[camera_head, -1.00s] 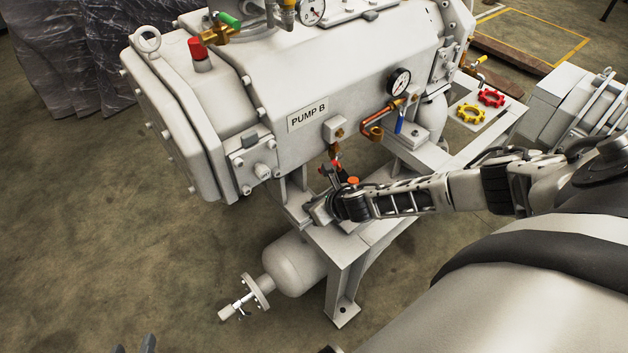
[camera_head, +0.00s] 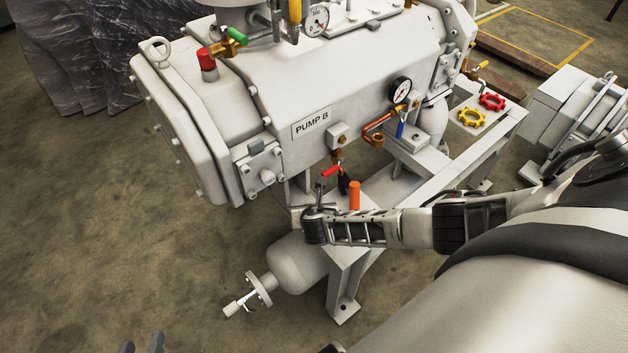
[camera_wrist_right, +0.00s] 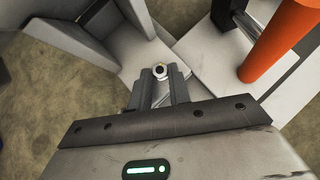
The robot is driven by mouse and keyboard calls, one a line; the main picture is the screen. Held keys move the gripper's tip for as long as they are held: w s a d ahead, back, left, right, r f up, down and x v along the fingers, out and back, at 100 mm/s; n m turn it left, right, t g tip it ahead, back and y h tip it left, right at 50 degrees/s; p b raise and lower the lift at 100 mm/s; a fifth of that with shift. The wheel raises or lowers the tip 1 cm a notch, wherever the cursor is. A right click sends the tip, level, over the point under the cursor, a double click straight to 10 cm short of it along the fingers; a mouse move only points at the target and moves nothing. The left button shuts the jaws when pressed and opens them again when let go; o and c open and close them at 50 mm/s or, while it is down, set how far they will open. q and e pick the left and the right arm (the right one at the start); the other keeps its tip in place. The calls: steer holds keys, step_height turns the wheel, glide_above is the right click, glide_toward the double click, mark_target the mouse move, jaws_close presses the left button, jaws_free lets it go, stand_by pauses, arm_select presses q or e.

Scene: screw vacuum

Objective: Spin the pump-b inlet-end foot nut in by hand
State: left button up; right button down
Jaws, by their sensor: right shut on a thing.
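Pump B (camera_head: 340,100) is a big pale machine on a grey steel frame (camera_head: 347,290). In the head view my right gripper (camera_head: 309,212) is at the frame below the pump's inlet-end side, mostly hidden by its own wrist. In the right wrist view its two dark fingers (camera_wrist_right: 162,82) are shut around a small pale nut (camera_wrist_right: 160,70) with a dark centre, above a light metal plate. I cannot tell how far the nut is threaded. My left gripper (camera_head: 142,343) shows only its two fingertips at the bottom edge, apart and empty.
An orange upright cylinder (camera_head: 354,196) stands close beside my right wrist; it also shows in the right wrist view (camera_wrist_right: 282,38). A red-handled valve (camera_head: 331,171) hangs just above. A pale vessel (camera_head: 298,262) lies below the frame.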

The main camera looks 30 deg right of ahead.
steer(key=shift+w+a+m+g+h, duration=0.1)
steer(key=shift+a+m+g+h, duration=0.15)
steer(key=shift+m+g+h, duration=0.55)
steer(key=m, duration=0.1)
steer(key=m+h+b, duration=0.1)
steer(key=m+g, duration=0.1)
steer(key=shift+w+a+f+m+h, duration=0.1)
steer(key=shift+w+a+m+h, duration=0.1)
steer(key=shift+w+m+h, duration=0.15)
steer(key=shift+m+g+h+b, duration=0.25)
steer(key=shift+m+g+b, duration=0.45)
steer(key=shift+m, duration=0.25)
arm_select(q)
steer(key=shift+w+f, duration=0.1)
steer(key=shift+f, duration=0.4)
arm_select(e)
steer(key=shift+w+m+g, duration=0.1)
steer(key=shift+m+g, duration=0.3)
steer(key=shift+m, duration=0.1)
arm_select(q)
steer(key=shift+r, duration=0.15)
arm_select(e)
steer(key=shift+h, duration=0.3)
steer(key=c, duration=1.3)
jaws_free()
arm_select(q)
steer(key=shift+f, duration=0.2)
